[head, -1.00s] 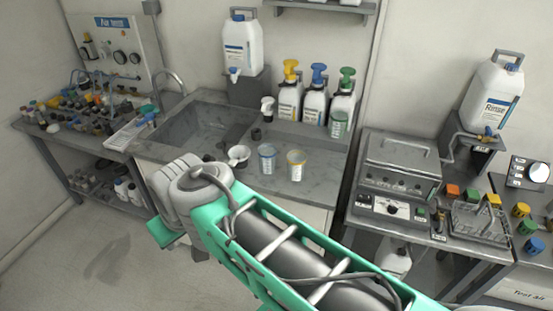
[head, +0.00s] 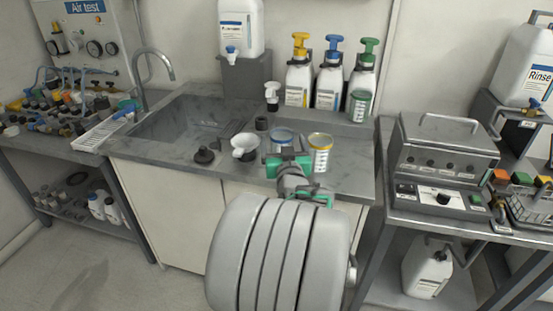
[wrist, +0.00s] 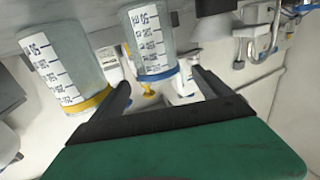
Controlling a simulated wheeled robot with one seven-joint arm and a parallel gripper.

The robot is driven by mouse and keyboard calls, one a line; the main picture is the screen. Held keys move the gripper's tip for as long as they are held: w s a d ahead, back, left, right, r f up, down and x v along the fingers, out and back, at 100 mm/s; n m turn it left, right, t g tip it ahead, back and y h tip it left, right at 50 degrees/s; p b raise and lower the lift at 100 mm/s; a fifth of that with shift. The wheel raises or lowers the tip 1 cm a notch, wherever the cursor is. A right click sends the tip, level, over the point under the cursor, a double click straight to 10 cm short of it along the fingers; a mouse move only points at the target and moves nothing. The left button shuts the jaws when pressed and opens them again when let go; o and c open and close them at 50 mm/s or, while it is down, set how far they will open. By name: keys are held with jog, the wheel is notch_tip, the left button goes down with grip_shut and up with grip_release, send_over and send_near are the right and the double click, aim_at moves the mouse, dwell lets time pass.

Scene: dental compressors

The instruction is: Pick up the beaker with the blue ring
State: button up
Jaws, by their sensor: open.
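The beaker with the blue ring (head: 283,136) stands upright on the grey counter; in the head view my gripper (head: 288,160) covers its lower part. In the wrist view, which looks upside down, this clear, scaled beaker (wrist: 150,42) appears ahead of and between the fingertips of my open, empty gripper (wrist: 160,82). I cannot tell how large the gap is. The beaker with the yellow ring (head: 320,152) stands close to its right in the head view. It shows at left in the wrist view (wrist: 62,65), outside the fingers.
A green-ringed beaker (head: 359,106) and several pump bottles (head: 329,86) stand behind. Bare counter (head: 350,175) lies at the right.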

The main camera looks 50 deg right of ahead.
aim_at(281, 129)
jog(key=shift+w+d+f, duration=0.2)
jog(key=shift+d+f, duration=0.1)
jog(key=shift+d, duration=0.2)
jog(key=p+x, duration=0.1)
jog(key=x, duration=0.6)
jog(key=shift+a+r, duration=0.1)
jog(key=c, duration=1.9)
jog(key=shift+o, duration=0.2)
